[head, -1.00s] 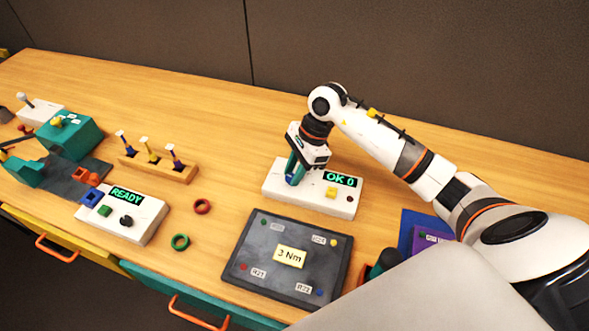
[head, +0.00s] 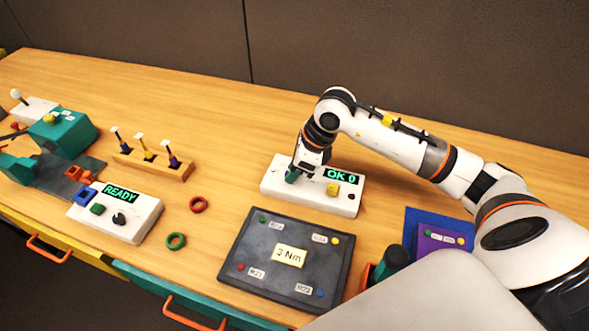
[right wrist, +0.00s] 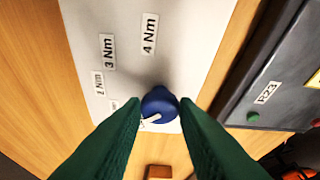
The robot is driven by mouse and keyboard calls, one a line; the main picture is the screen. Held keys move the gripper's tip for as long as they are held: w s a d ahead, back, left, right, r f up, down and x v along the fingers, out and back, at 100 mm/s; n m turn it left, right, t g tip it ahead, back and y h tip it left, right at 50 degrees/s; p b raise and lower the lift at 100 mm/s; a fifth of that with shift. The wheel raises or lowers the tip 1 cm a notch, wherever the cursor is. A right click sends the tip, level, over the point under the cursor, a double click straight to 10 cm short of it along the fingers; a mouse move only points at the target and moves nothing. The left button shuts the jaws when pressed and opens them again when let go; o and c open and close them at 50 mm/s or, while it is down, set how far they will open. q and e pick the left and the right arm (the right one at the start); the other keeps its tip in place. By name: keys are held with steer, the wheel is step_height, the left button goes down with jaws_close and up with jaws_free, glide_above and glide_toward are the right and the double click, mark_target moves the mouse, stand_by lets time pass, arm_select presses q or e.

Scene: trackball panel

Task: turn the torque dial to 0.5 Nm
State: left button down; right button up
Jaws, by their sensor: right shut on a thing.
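The torque dial is a blue round knob (right wrist: 158,103) with a white pointer, seen in the right wrist view. The pointer is directed to the left and slightly down in that view. The labels 4 Nm (right wrist: 149,34) and 3 Nm (right wrist: 107,51) stand beside it, with smaller, hardly readable labels below. My right gripper (head: 291,178) is at the left end of the white panel (head: 317,201); its green fingers are shut on the dial. In the head view the gripper hides the dial. My left gripper is not in view.
The panel also has a yellow button (head: 333,190). A dark tray (head: 262,245) with a 3 Nm card lies in front. A second white panel (head: 150,214) reading READY and loose red and green rings are to the left. The table behind is clear.

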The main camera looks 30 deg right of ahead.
steer(key=shift+m, duration=0.3)
steer(key=o, duration=1)
steer(key=b+v, duration=0.1)
steer(key=v, duration=1.1)
steer(key=shift+a+r, duration=0.1)
steer(key=shift+a, duration=0.05)
